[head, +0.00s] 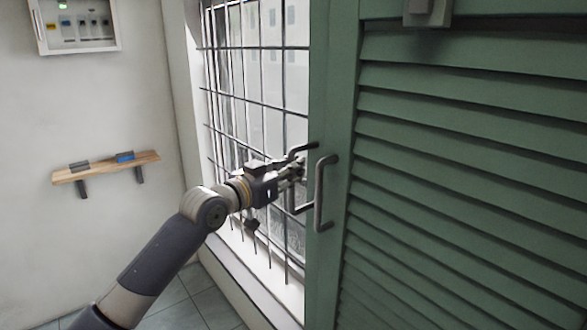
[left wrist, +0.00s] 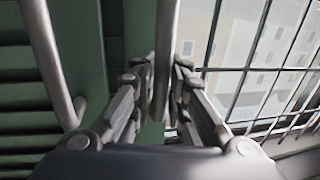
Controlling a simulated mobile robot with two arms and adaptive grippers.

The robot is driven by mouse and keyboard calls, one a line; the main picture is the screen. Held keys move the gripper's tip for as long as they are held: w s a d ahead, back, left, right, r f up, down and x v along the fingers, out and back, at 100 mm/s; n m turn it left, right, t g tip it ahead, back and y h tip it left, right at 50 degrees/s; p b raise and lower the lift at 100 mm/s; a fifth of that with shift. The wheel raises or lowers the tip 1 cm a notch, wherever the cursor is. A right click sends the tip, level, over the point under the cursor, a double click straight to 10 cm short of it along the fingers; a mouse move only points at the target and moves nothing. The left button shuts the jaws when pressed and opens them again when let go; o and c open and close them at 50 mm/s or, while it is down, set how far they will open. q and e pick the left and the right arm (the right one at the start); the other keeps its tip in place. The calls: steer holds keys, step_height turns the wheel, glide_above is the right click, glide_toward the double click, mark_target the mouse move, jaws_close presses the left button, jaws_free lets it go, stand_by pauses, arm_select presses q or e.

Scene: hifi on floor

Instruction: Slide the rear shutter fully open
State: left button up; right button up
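A green louvred shutter (head: 460,160) fills the right of the head view, with a grey bar handle (head: 321,192) near its left edge. A second, darker bar handle (head: 291,208) sits just left of and behind it; I take it as the rear shutter's handle. The rear shutter's panel is mostly hidden behind the front one. My left gripper (head: 298,172) is at this rear handle. In the left wrist view its fingers (left wrist: 163,92) close around the upright bar (left wrist: 167,35), one on each side. The front handle (left wrist: 48,55) stands apart at left. My right gripper is not in view.
The barred window (head: 255,90) is uncovered left of the shutters. A white sill (head: 245,270) runs below it. A wooden shelf (head: 105,167) and a white electrical box (head: 78,25) are on the left wall. Tiled floor (head: 205,300) shows below.

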arm_select(q)
steer(key=o, duration=0.3)
steer(key=shift+s+f, duration=0.2)
steer(key=v, duration=1.2)
steer(key=shift+s+r, duration=0.15)
steer(key=shift+r, duration=0.1)
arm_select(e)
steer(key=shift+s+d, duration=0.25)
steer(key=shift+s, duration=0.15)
